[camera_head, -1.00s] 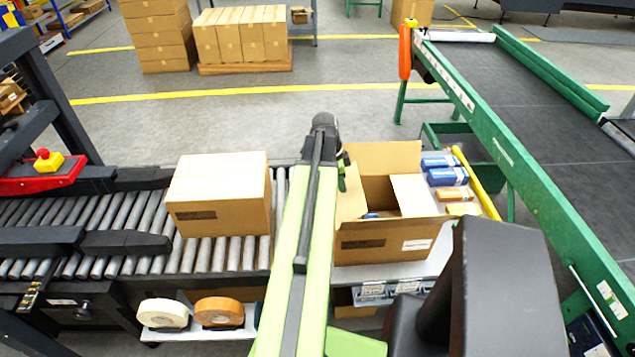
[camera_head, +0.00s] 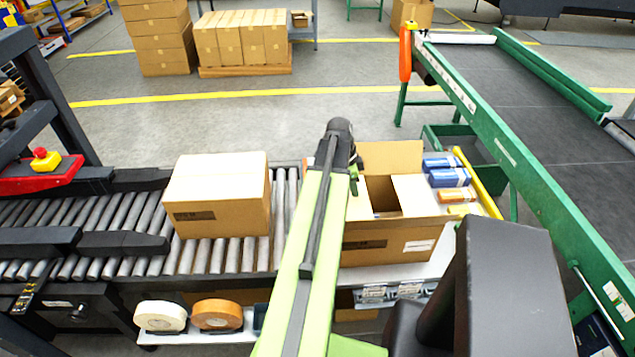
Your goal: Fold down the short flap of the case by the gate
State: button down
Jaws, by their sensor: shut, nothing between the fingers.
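The open brown case (camera_head: 388,245) stands right of centre, at the right end of the rollers. Its far long flap (camera_head: 393,157) stands up. The right short flap (camera_head: 414,194) leans inward over the opening. The left short flap (camera_head: 359,206) shows as a pale strip beside my arm and seems tilted inward; my arm hides part of it. My gripper (camera_head: 354,184) is shut and empty, pointing down at the upper left side of the case, close to that left flap. I cannot tell whether it touches the flap.
A closed box (camera_head: 218,198) sits on the rollers (camera_head: 105,210) to the left. Blue and orange packets (camera_head: 449,177) and a yellow bar (camera_head: 478,182) lie right of the case. A green-framed conveyor (camera_head: 530,200) runs along the right. Tape rolls (camera_head: 217,314) sit below.

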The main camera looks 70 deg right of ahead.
jog(key=shift+s+d+f+b, duration=0.15)
jog(key=shift+s+f+b, duration=0.2)
jog(key=shift+f+b, duration=0.15)
jog(key=shift+s+d+f+b, duration=0.1)
jog(key=shift+s+f+b, duration=0.2)
jog(key=shift+f+b, duration=0.2)
jog(key=shift+r, duration=0.1)
jog(key=s+p+v, duration=0.2)
jog(key=p+v, duration=0.6)
jog(key=p, duration=0.1)
jog(key=shift+d+r, duration=0.35)
jog(key=shift+r, duration=0.3)
jog(key=shift+w, duration=0.2)
